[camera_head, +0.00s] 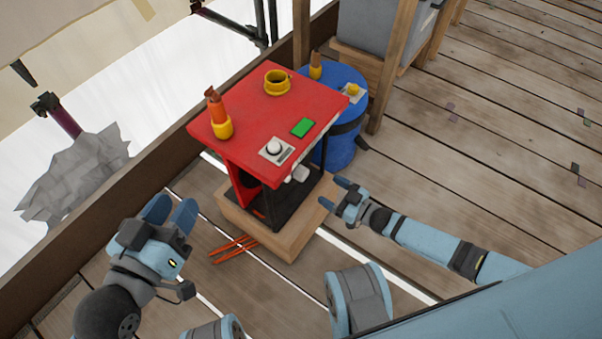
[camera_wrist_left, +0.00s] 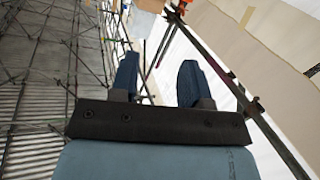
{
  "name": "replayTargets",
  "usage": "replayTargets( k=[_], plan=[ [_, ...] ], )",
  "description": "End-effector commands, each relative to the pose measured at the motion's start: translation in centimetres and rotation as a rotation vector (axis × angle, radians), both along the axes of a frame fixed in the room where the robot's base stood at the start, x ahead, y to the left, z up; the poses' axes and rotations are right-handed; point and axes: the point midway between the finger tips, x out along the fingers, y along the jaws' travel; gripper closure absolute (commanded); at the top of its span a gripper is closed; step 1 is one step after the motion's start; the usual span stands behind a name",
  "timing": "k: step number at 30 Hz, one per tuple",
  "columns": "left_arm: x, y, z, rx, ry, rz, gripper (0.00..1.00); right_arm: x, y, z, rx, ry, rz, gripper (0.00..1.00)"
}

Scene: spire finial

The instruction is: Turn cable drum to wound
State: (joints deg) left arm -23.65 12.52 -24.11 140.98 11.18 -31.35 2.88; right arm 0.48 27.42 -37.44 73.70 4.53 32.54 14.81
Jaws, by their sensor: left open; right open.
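A red-topped stand (camera_head: 255,118) with a black lower frame sits on a wooden block in the middle of the head view. A dark rounded part (camera_head: 247,180) shows in shadow under its top; I cannot tell whether it is the cable drum. A white part (camera_head: 297,174) sticks out below the top's front edge. My left gripper (camera_head: 172,210) is open and empty, left of and apart from the stand. In the left wrist view its open fingers (camera_wrist_left: 157,75) have only distant scaffolding and sheeting behind them. My right gripper (camera_head: 333,192) is open, just right of the stand's base.
The red top carries an orange-and-yellow item (camera_head: 219,115), a yellow ring (camera_head: 277,83), a green block (camera_head: 303,128) and a white knob (camera_head: 275,147). A blue barrel (camera_head: 343,148) stands behind right. Orange sticks (camera_head: 234,249) lie on the planks. The right-hand deck is mostly clear.

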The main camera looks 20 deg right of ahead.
Motion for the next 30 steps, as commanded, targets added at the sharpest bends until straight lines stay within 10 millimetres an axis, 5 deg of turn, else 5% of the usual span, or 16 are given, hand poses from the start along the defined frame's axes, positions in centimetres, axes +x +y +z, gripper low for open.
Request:
replayTargets(
  k=[15,27,30],
  plan=[
    [1.8,1.2,0.1,0.118,-0.201,0.004,0.57,7.5,5.8,-0.1,0.000,-0.001,-0.001,0.27],
    [2.2,1.3,0.6,0.129,-0.232,0.005,0.57,8.1,6.3,0.0,-0.001,0.002,-0.001,0.27],
    [2.1,1.3,0.5,0.130,-0.228,0.006,0.57,8.1,6.3,0.0,-0.002,0.001,-0.001,0.46]
  ],
)
